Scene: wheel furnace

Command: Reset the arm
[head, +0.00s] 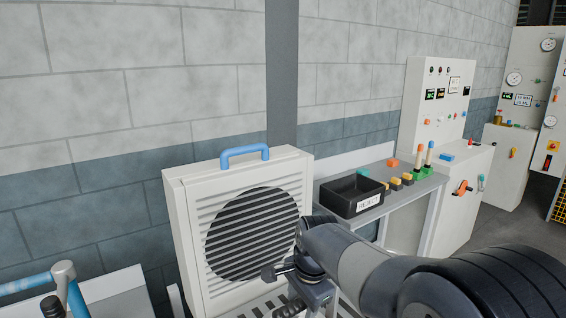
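My arm reaches in from the lower right, its grey links pointing left. My gripper (278,271) is at the end of it, low in the middle of the picture, in front of the lower right part of a white louvred unit (178,230). The gripper is small and seen partly behind the wrist, so its fingers and any gap between them are unclear. I see no object clearly held in it.
The white unit has a blue handle (245,152) on top. Right of it, a bench (398,204) carries a black "REJECT" bin (346,192) and several small coloured parts. A control cabinet (430,125) stands beyond. A blue rail (30,283) is at lower left.

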